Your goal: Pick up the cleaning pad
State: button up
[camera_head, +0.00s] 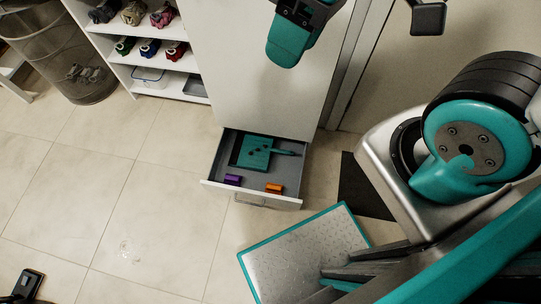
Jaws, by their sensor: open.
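A drawer (211,183) stands open low in the white cabinet. In it are a flat teal piece (255,153) with dark spots, a small purple block (233,180) and a small orange block (274,188). I cannot tell for sure which of these is the cleaning pad. A thin teal bar (285,152) lies at the right of the flat piece. I make out no gripper jaws in this view, and nothing touches the things in the drawer. Parts of my arm fill the right side.
White shelves (165,62) with small coloured items stand at the upper left, beside a wire bin (66,60). A silver plate with a teal rim (300,250) is in front of the drawer at the right. The tiled floor (130,190) left of the drawer is mostly clear.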

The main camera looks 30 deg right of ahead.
aim_at(274, 188)
jog(key=z, duration=0.05)
jog(key=k, duration=0.45)
jog(key=z, duration=3.55)
jog(key=k, duration=2.15)
jog(key=u, duration=2.1)
jog(key=i, duration=0.7)
jog(key=u, duration=0.2)
